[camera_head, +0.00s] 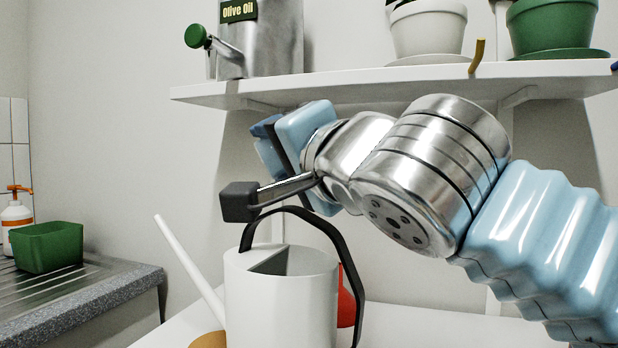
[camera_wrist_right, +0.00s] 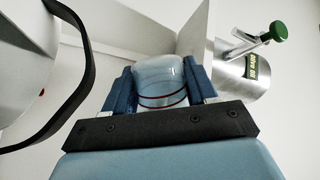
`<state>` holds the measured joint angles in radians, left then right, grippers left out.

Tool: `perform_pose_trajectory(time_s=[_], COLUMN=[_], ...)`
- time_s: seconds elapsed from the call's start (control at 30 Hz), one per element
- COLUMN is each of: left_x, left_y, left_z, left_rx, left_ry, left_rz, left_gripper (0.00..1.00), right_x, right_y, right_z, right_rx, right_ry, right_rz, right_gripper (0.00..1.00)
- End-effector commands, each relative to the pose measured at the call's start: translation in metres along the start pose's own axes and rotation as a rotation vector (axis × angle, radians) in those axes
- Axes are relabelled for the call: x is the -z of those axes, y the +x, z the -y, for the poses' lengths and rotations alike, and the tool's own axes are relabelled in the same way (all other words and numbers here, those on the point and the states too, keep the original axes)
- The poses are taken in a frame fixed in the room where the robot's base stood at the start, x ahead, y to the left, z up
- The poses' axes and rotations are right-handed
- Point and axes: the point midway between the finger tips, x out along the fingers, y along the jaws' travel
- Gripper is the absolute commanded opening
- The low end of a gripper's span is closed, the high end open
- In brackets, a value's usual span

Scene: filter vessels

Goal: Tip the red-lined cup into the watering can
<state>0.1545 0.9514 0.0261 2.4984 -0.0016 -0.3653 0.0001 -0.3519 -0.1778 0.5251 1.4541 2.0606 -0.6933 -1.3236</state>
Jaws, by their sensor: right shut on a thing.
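The white watering can (camera_head: 282,305), with a black handle and a long white spout to the left, stands on the white counter. It also shows at the left of the right wrist view (camera_wrist_right: 22,75). My right gripper (camera_head: 268,140) is above and behind the can's open top in the head view. In the right wrist view, my right gripper's blue fingers are shut on the clear red-lined cup (camera_wrist_right: 160,92), one on each side. The gripper hides the cup in the head view, so its tilt and contents are unclear. My left gripper is out of view.
A shelf (camera_head: 380,88) above holds a metal olive oil can (camera_head: 275,40), a white pot (camera_head: 428,30) and a green pot (camera_head: 552,25). A red object (camera_head: 346,305) is partly hidden behind the watering can. A green container (camera_head: 46,247) stands at left.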

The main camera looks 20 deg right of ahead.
Motion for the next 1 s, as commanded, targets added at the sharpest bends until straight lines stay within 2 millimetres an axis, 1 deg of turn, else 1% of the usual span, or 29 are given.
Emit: perform_pose_trajectory(time_s=[0.03,0.27,0.3,0.37,0.47,0.6,0.8,1.0], left_x=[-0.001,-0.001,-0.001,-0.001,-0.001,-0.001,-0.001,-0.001], left_y=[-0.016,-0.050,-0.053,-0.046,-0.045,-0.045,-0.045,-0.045], left_z=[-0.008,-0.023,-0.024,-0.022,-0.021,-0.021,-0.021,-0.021], left_rx=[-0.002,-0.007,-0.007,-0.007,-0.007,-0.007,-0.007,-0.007], left_ry=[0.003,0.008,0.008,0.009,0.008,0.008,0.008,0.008], left_rz=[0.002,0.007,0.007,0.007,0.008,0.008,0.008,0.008], left_gripper=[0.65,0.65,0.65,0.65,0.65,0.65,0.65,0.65], right_x=[0.005,0.008,0.006,-0.001,-0.007,-0.028,-0.050,-0.058], right_y=[0.000,0.001,0.001,0.000,0.002,0.007,0.012,0.014], right_z=[0.010,0.017,0.013,0.003,-0.002,-0.002,-0.002,-0.001], right_rx=[-0.004,-0.022,-0.032,-0.044,-0.070,-0.112,-0.165,-0.193], right_ry=[-0.026,-0.143,-0.198,-0.277,-0.414,-0.632,-0.894,-1.027], right_rz=[0.005,0.024,0.036,0.053,0.080,0.123,0.170,0.192], right_gripper=[0.26,0.26,0.26,0.26,0.26,0.26,0.26,0.26])
